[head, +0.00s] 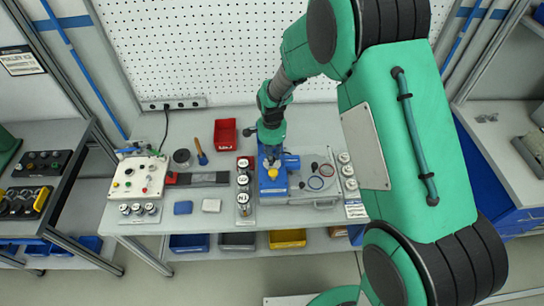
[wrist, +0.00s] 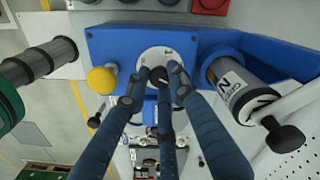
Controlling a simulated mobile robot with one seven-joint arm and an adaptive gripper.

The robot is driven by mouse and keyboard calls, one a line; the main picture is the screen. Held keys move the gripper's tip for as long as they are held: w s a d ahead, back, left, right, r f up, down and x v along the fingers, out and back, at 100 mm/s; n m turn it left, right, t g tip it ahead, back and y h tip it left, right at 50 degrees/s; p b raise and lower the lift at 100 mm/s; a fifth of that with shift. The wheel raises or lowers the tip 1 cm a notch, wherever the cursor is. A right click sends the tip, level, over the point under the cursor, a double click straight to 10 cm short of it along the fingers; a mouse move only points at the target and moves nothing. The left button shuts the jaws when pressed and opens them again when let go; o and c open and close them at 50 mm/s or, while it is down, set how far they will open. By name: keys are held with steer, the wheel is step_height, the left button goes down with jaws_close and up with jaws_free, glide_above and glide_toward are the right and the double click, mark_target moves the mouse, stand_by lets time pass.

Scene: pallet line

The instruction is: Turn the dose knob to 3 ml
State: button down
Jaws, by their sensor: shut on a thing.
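The blue dosing device (head: 265,188) stands on the bench in the head view, and its blue body (wrist: 120,45) fills the upper middle of the wrist view. On it is a pale round dial (wrist: 158,56) with a small dark dose knob (wrist: 157,74) at its centre. My gripper (wrist: 161,82) is over the dial, its dark fingers closed around the knob. In the head view my gripper (head: 271,156) is above the device. The fingers hide part of the knob and dial; the scale marks are too small to read.
A yellow button (wrist: 102,79) sits left of the dial, and a labelled grease cylinder (wrist: 232,88) lies right of it. In the head view, a red bin (head: 225,133), a white control box (head: 138,177) and several canisters (head: 243,180) stand around the device.

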steer(key=c, duration=1.5)
jaws_free()
steer(key=shift+r, duration=0.1)
steer(key=shift+r, duration=5.95)
steer(key=shift+r, duration=0.1)
